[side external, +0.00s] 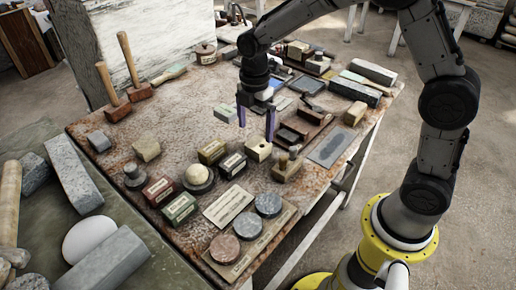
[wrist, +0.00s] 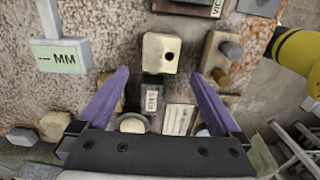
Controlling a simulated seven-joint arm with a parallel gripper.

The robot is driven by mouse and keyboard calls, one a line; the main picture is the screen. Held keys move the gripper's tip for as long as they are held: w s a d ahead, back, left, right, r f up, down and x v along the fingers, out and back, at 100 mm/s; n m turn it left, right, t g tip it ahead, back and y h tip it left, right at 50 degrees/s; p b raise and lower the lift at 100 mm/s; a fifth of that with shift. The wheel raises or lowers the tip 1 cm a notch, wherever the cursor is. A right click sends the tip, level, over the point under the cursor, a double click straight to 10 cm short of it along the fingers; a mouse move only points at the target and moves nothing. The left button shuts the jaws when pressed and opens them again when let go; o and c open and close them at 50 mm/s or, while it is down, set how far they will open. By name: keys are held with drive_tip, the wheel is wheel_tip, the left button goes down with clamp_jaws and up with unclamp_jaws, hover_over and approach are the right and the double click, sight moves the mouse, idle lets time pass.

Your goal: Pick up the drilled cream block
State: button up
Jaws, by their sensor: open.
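The drilled cream block (side external: 258,150) sits on the worn table, with a dark round hole in one face. My gripper (side external: 256,121) has purple fingers spread apart and empty, hanging above the block with a gap. It also shows in the wrist view (wrist: 159,76), with one finger on each side and neither visibly touching the block.
A wooden block with pegs (side external: 287,166) stands close to the right of the cream block. A plaster sphere on a dark base (side external: 198,174) lies farther left. Bare table shows behind.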

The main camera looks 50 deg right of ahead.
sight(258, 144)
drive_tip(key=shift+d+f, duration=0.15)
drive_tip(key=shift+f, duration=1.05)
drive_tip(key=shift+d+f, duration=0.2)
drive_tip(key=shift+f, duration=1.05)
drive_tip(key=shift+d+f, duration=0.15)
drive_tip(key=shift+f, duration=1.05)
drive_tip(key=shift+r, duration=0.1)
clamp_jaws()
